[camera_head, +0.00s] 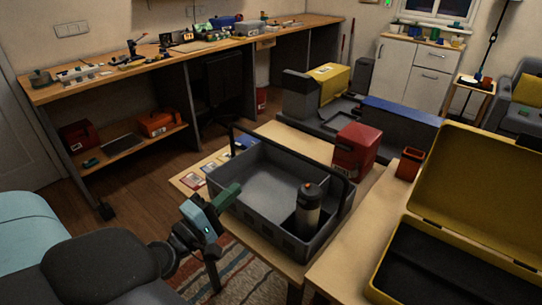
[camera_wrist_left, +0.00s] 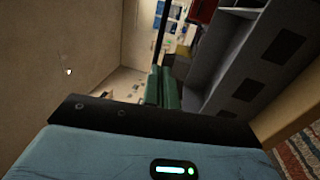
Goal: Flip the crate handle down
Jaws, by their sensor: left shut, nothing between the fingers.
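The grey crate (camera_head: 272,233) stands on a light wooden table in the head view. Its dark handle (camera_head: 290,152) appears raised, its bar running across above the crate's far side. A dark bottle (camera_head: 308,208) with a grey label stands upright in the crate's near right part. My left gripper (camera_head: 234,189) has green fingers and is shut and empty by the crate's near left wall. In the left wrist view its fingers (camera_wrist_left: 162,88) are together, with the crate's grey wall (camera_wrist_left: 225,62) beside them on the right. The right gripper is in neither view.
An open yellow case (camera_head: 475,190) fills the right side. Flat cards (camera_head: 193,181) lie left of the crate. A long workbench (camera_head: 120,72) runs along the wall.

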